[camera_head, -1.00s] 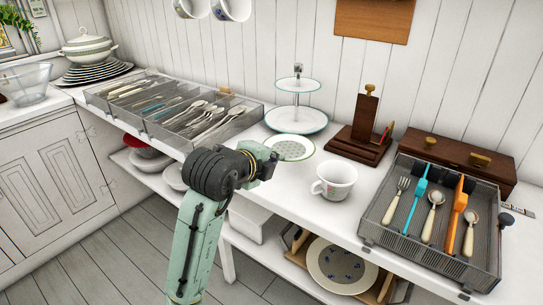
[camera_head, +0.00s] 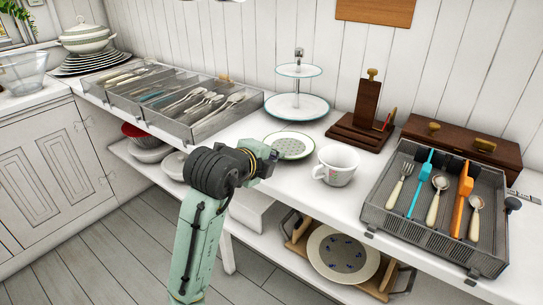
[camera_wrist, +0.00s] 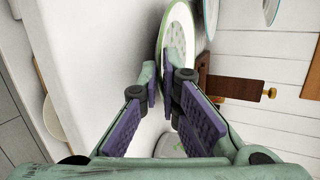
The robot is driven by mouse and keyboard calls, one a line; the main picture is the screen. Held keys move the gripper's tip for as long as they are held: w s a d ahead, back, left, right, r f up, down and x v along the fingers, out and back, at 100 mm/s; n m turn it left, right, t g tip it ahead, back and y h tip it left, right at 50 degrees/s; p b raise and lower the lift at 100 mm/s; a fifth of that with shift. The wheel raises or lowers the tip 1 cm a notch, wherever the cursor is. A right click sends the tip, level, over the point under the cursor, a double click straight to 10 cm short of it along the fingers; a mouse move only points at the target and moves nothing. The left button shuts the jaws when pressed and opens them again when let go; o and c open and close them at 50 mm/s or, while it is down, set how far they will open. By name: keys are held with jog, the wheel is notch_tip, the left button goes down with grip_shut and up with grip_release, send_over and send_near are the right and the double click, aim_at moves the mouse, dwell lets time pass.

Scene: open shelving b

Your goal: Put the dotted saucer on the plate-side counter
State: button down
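The dotted saucer (camera_head: 289,146), pale with a green rim, lies on the long white counter between the tiered stand and the white cup. In the wrist view the saucer (camera_wrist: 178,42) is just beyond my fingertips. My gripper (camera_head: 270,158) is at the saucer's front left edge in the head view. A stack of plates (camera_head: 95,64) under a tureen stands at the far left corner, by the white counter (camera_head: 30,113) with the glass bowl.
A white cup (camera_head: 336,165) stands right of the saucer. The tiered stand (camera_head: 298,105) and wooden block (camera_head: 362,128) are behind. Cutlery trays lie left (camera_head: 190,135) and right (camera_head: 383,218). A lower shelf holds bowls (camera_head: 150,155) and a patterned plate (camera_head: 318,256).

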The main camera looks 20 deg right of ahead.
jog(key=shift+f, duration=0.35)
jog(key=c, duration=1.7)
grip_release()
jog(key=v, duration=1.2)
jog(key=shift+r, duration=0.1)
